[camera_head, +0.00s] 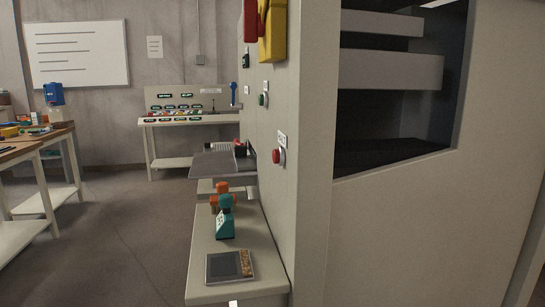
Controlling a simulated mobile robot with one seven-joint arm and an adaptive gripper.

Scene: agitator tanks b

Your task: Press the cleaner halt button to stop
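A red round push button (279,156) sticks out from the side face of the large pale cabinet (312,200), at the middle of the view. A small white label (282,140) sits just above it; its lettering is too small to read surely, so I cannot confirm that this is the cleaner halt button. A green button (263,99) is higher on the same face. Another red button (240,147) shows farther back on a dark box. My gripper is not in view.
Below the red button, a pale shelf (205,262) holds a dark flat panel (229,266) and a teal-and-orange device (225,215). Red and yellow parts hang above. A control desk (195,115) stands at the back.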

